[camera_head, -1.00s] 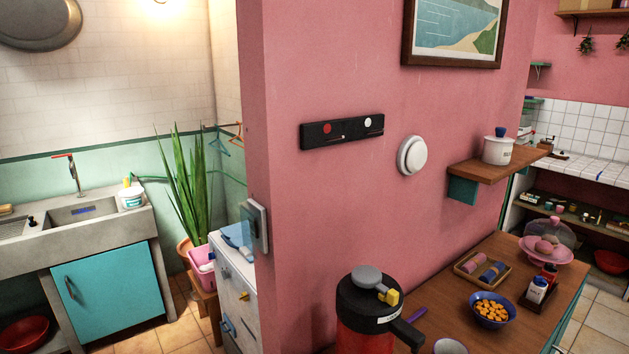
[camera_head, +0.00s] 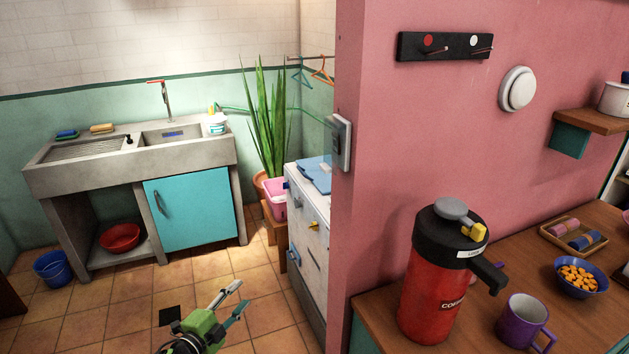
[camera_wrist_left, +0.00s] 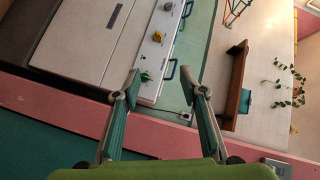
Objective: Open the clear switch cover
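The switch plate (camera_head: 343,143) is on the narrow end face of the pink wall, in the middle of the head view. Its clear cover (camera_head: 333,125) looks like a thin pane at the plate's left side; its exact angle is hard to tell. My left gripper (camera_head: 238,296) is low in the head view, over the tiled floor, left of and well below the switch. Its fingers are apart with nothing between them, as the left wrist view (camera_wrist_left: 164,88) also shows. A pale plate at the wrist view's lower right edge may be the switch. My right gripper is out of view.
A white cabinet (camera_head: 308,225) with handles stands just behind the wall end. A red coffee dispenser (camera_head: 432,290) and a purple mug (camera_head: 521,322) stand on the wooden counter (camera_head: 376,318) at right. The tiled floor (camera_head: 120,322) at left is mostly clear.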

